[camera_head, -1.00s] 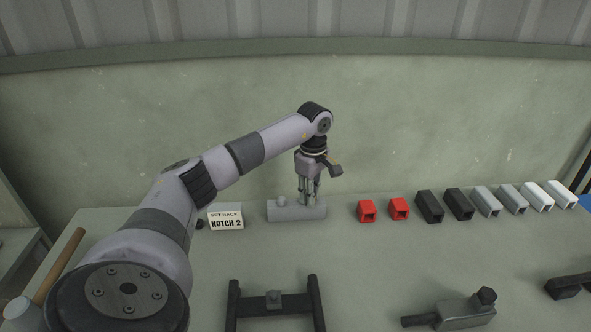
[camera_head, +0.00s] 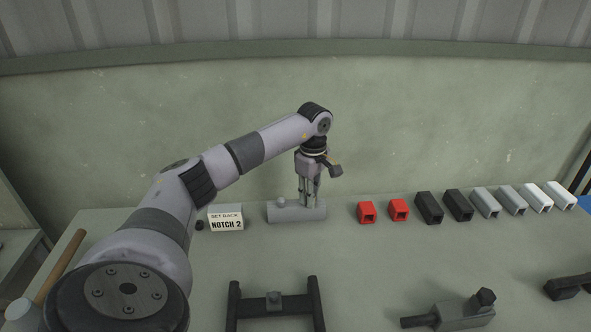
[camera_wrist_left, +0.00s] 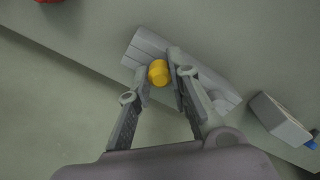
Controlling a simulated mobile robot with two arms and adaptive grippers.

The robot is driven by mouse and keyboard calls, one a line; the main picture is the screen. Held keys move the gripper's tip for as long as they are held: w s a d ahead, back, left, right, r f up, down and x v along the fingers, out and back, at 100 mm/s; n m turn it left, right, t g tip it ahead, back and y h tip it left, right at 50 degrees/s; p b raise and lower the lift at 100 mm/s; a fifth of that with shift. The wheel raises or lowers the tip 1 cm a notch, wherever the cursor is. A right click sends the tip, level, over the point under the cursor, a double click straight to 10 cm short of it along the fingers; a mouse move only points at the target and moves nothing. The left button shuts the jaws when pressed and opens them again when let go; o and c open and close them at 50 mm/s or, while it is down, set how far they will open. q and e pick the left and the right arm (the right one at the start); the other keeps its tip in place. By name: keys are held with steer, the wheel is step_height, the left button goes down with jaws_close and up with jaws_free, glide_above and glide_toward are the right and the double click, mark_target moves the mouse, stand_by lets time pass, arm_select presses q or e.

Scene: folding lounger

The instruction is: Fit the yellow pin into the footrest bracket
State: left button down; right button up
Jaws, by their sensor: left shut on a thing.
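My left gripper (camera_head: 311,203) points straight down at the grey block (camera_head: 283,214) at the back of the table. In the left wrist view my left gripper (camera_wrist_left: 160,72) is shut on the yellow pin (camera_wrist_left: 158,73), whose round top shows between the fingertips. The pin is over or in the grey block (camera_wrist_left: 146,47); I cannot tell whether its lower end is still inside. In the head view the fingers hide the pin. A dark H-shaped frame with a small grey bracket (camera_head: 274,298) on its crossbar lies at the front. My right gripper is not in view.
A "SET BACK: NOTCH 2" card (camera_head: 226,219) stands left of the block. Red (camera_head: 367,213), dark (camera_head: 429,207) and light square tubes line the back right. A grey part with a dark knob (camera_head: 466,312) lies front right, a hammer (camera_head: 58,266) at left. The middle is clear.

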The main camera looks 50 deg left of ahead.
arm_select(q)
steer(key=shift+r, duration=0.2)
stand_by(0.4)
steer(key=shift+r+p, duration=0.35)
steer(key=shift+p, duration=0.05)
steer(key=shift+r+p, duration=2.45)
steer(key=shift+r, duration=0.7)
